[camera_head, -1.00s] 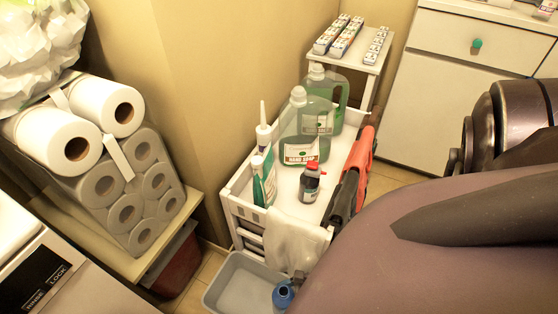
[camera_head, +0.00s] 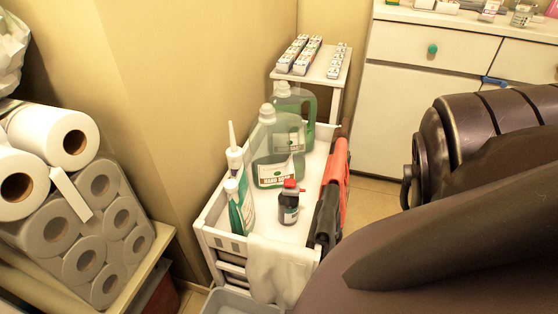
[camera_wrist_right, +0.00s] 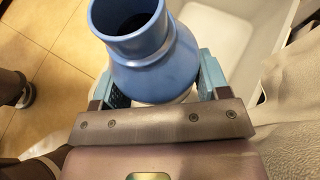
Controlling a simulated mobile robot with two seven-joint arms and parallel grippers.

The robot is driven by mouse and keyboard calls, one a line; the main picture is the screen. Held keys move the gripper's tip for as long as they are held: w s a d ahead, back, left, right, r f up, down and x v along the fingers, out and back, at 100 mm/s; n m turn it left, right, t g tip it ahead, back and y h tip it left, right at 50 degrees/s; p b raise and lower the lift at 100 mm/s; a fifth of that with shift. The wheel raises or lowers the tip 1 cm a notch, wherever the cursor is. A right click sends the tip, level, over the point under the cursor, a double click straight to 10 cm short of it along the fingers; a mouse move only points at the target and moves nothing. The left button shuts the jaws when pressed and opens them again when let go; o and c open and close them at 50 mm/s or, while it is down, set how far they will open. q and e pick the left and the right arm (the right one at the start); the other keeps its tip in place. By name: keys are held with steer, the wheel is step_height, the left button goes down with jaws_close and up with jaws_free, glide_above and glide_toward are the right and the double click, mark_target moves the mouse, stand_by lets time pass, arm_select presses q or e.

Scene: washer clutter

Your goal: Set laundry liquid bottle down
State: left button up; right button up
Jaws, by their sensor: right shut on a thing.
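My right gripper (camera_wrist_right: 160,84) is shut on a blue open-necked bottle (camera_wrist_right: 150,60), which I take for the laundry liquid bottle. In the right wrist view one finger is on each side of it, and its wide round mouth faces the camera. Its lower part is hidden behind the gripper body, so I cannot tell whether it touches a surface. A label does not show. The bottle and the right gripper do not show in the head view, where my arm covers the lower right. My left gripper is in neither view.
A white cart (camera_head: 209,236) holds green soap bottles (camera_head: 277,158), a small red-capped bottle (camera_head: 289,203) and a draped white cloth (camera_head: 279,268). A grey bin (camera_head: 228,303) sits below it. Paper rolls (camera_head: 88,220) stand left.

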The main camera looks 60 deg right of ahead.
steer(key=shift+f, duration=0.6)
steer(key=o, duration=1)
steer(key=shift+r, duration=0.1)
arm_select(q)
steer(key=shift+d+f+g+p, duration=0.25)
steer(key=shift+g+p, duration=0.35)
steer(key=shift+p, duration=0.5)
arm_select(e)
steer(key=v, duration=0.8)
steer(key=r+v, duration=0.1)
steer(key=v, duration=0.3)
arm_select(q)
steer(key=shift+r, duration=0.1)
